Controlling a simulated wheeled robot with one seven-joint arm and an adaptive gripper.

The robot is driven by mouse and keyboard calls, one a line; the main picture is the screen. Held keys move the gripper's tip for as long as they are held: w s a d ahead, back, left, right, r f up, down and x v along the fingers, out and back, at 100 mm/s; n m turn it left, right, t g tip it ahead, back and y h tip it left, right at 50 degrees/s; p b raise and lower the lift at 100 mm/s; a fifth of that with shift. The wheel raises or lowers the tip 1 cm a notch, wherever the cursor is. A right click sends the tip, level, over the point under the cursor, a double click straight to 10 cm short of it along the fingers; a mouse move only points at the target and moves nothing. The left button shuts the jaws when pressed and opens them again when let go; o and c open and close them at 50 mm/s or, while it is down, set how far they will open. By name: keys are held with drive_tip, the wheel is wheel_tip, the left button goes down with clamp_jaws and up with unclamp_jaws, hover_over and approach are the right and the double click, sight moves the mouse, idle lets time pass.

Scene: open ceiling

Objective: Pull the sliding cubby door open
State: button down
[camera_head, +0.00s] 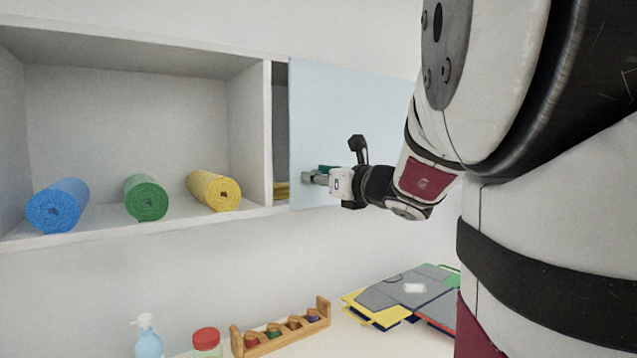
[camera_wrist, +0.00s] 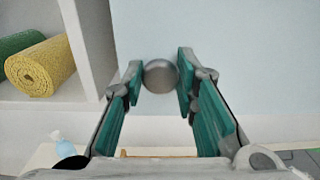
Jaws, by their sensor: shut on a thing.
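The sliding cubby door (camera_head: 345,110) is a pale blue panel on the right of the white wall cubby. A narrow dark gap shows between its left edge and the cubby's upright divider. In the wrist view the door (camera_wrist: 235,50) fills the middle and right. Its round grey knob (camera_wrist: 160,76) sits between the two teal fingertips of my gripper (camera_wrist: 159,78). My gripper is shut on the knob. In the head view my gripper (camera_head: 322,178) reaches the door's left part from the right, and my arm hides much of the door's right side.
The open cubby holds rolled mats in blue (camera_head: 58,205), green (camera_head: 146,198) and yellow (camera_head: 214,190). Something yellow shows in the gap behind the door. Below are a pump bottle (camera_head: 148,338), a red-lidded jar (camera_head: 207,342), a wooden rack (camera_head: 282,329) and folded mats (camera_head: 408,292).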

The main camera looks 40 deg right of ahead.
sight(295, 129)
drive_tip(key=shift+w+a+b, duration=0.2)
drive_tip(key=shift+a+b, duration=0.1)
drive_tip(key=shift+a, duration=1.35)
drive_tip(key=c, duration=1.3)
unclamp_jaws()
wheel_tip(295, 129, up, 10)
drive_tip(key=shift+r, duration=0.1)
